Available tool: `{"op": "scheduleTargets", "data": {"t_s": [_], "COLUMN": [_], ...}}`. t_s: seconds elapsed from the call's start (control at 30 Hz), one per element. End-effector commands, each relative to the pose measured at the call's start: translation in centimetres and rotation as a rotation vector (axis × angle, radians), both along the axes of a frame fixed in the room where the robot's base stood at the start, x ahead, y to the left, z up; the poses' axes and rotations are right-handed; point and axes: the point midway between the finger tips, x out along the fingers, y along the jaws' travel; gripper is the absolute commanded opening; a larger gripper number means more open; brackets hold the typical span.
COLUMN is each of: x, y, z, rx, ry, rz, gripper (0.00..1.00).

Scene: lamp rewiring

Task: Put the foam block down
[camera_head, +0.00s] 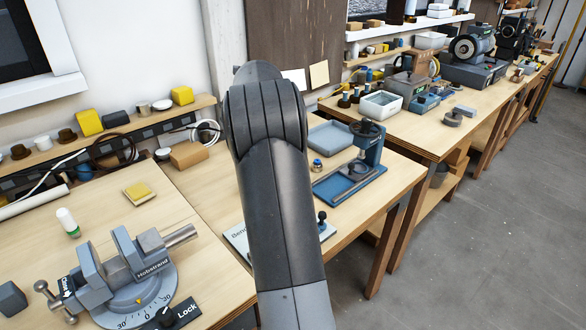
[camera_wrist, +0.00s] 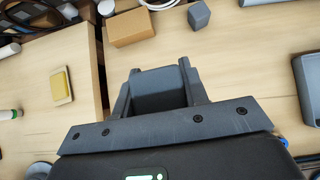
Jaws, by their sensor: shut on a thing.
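My gripper (camera_wrist: 157,85) is shut on a dark grey block, the foam block (camera_wrist: 160,92), in the wrist view. The block sits between the two fingers, with the light wooden bench (camera_wrist: 240,60) beyond it. I cannot tell how high the block is above the bench or whether it touches it. In the head view my own arm hides the gripper and the block.
A brown box (camera_wrist: 130,25) and a small grey block (camera_wrist: 199,15) stand beyond the gripper. A yellow pad (camera_head: 138,191), a vise (camera_head: 130,275) and a white-green bottle (camera_head: 68,222) are left. A blue-grey tray (camera_head: 330,136) and a press (camera_head: 360,165) are right. Bare wood lies between.

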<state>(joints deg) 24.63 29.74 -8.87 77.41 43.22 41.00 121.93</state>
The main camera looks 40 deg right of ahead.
Motion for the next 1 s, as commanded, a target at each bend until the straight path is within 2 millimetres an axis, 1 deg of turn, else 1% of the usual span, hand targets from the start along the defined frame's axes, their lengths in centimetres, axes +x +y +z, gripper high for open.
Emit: {"op": "scheduleTargets", "data": {"t_s": [0.07, 0.1, 0.4, 0.47, 0.5, 0.6, 0.67, 0.77, 0.83, 1.0], "x": [-0.7, -0.8, -0.7, -0.7, -0.7, -0.7, -0.7, -0.2, 0.5, 3.3], "y": [-1.5, -1.7, -1.5, -1.5, -1.5, -1.5, -1.5, -1.0, -0.3, 2.3], "z": [0.1, -0.5, -6.7, -7.7, -8.5, -9.4, -9.7, -10.1, -10.7, -13.0], "rx": [0.001, 0.004, 0.004, 0.004, 0.005, 0.002, 0.002, 0.002, 0.002, 0.003], "ry": [-0.003, -0.001, 0.0, 0.0, 0.0, -0.002, -0.002, -0.002, -0.001, 0.0], "rz": [-0.033, -0.04, -0.037, -0.035, -0.036, -0.035, -0.035, -0.032, -0.03, -0.028], "gripper": [0.19, 0.19, 0.19, 0.19, 0.19, 0.19, 0.19, 0.19, 0.19, 0.19]}}
